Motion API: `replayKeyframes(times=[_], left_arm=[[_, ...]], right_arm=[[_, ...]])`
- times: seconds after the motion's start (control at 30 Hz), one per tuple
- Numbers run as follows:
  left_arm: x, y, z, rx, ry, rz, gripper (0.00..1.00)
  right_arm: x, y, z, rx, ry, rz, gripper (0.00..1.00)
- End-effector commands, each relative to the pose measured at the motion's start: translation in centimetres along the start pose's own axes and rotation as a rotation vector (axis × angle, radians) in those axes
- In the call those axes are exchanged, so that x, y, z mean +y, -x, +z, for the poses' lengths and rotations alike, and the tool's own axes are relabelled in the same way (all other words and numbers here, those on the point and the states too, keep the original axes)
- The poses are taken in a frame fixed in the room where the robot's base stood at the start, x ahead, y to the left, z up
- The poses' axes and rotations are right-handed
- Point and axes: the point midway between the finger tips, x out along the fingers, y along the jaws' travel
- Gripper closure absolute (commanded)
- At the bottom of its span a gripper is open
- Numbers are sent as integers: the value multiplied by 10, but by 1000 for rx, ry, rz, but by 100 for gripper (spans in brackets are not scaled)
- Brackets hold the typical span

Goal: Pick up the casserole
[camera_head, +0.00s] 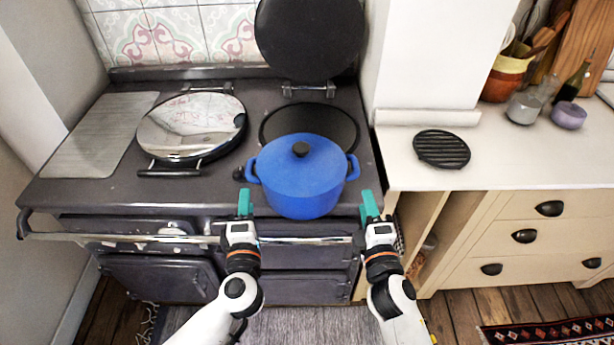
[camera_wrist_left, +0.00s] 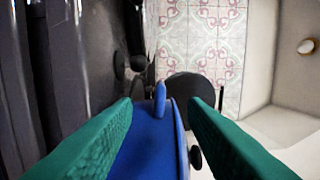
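The blue casserole (camera_head: 300,185) with its lid and black knob stands upright at the stove's front right, by the round black hotplate. It has a loop handle on each side. My left gripper (camera_head: 245,203) is in front of and below the left handle (camera_head: 251,171). In the left wrist view its teal fingers are spread apart, with the casserole (camera_wrist_left: 150,140) and its handle (camera_wrist_left: 160,100) ahead between them; I see no grip. My right gripper (camera_head: 370,206) is in front of the right handle (camera_head: 353,166), apart from it. Its finger gap is hidden from this angle.
A steel rail (camera_head: 300,240) runs along the stove front near both grippers. A raised black lid (camera_head: 310,35) stands behind the casserole, and a closed chrome lid (camera_head: 192,125) lies left. A black trivet (camera_head: 442,148) rests on the right counter, which has free room around it.

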Motion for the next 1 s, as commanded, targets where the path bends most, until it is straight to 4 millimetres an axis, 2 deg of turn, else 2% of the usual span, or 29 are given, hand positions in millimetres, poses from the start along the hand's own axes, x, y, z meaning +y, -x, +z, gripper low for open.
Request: replayKeyframes(times=[0.23,0.37,0.47,0.8,1.0], left_arm=[[0,-1,0,0,-1,-1,60],[0,-9,0,1,-1,-3,60],[-1,-23,0,0,-2,-5,60],[0,-87,0,0,-4,-4,60],[0,-112,0,0,-2,-2,60]], right_arm=[[0,-1,0,0,-1,0,61],[-1,-9,0,0,-1,-2,61],[-1,-23,0,0,-1,-3,61],[-1,-87,-1,1,-2,-1,61],[0,-112,0,1,-3,0,61]])
